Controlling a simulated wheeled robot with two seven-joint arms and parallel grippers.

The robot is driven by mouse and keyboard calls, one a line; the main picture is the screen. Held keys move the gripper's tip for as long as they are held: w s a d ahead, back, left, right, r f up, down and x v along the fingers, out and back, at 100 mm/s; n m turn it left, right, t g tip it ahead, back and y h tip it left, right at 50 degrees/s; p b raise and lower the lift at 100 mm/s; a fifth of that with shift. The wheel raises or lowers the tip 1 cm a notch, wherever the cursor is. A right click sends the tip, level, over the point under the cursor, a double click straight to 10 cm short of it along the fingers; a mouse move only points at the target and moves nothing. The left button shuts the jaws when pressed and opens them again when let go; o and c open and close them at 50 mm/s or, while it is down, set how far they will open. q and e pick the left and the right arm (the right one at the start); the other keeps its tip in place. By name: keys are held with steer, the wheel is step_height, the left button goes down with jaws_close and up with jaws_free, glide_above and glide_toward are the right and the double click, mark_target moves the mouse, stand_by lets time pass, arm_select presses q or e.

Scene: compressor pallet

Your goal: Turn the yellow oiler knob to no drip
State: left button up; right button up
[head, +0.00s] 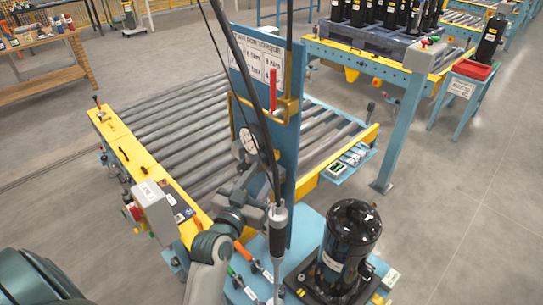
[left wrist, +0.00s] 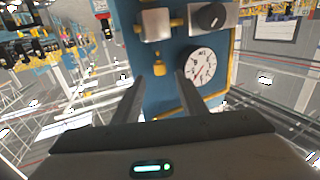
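A small yellow part (left wrist: 158,62), which looks like the oiler knob, is on the blue panel (left wrist: 158,102) below a silver block (left wrist: 154,25) in the left wrist view. My left gripper (left wrist: 160,88) is open, its two fingers apart and pointing at the panel with nothing between them. The yellow part lies ahead, between the finger directions; I see no contact. In the head view my left gripper (head: 246,170) is beside the upright panel (head: 284,135), just below the gauge (head: 249,140); the knob cannot be made out there. My right gripper is not in view.
In the left wrist view a round gauge (left wrist: 200,66) and a black knob (left wrist: 211,17) are right of the yellow part. A hanging tool (head: 278,220) and black compressor (head: 349,240) are close by. A roller conveyor (head: 185,115) lies behind the panel.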

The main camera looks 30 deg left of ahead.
mark_target(274, 158)
arm_select(q)
steer(key=w+p, duration=0.1)
steer(key=w, duration=0.4)
steer(key=shift+w+a+p, duration=0.15)
steer(key=shift+p, duration=0.2)
steer(key=shift+w, duration=0.45)
steer(key=shift+c, duration=0.3)
jaws_close()
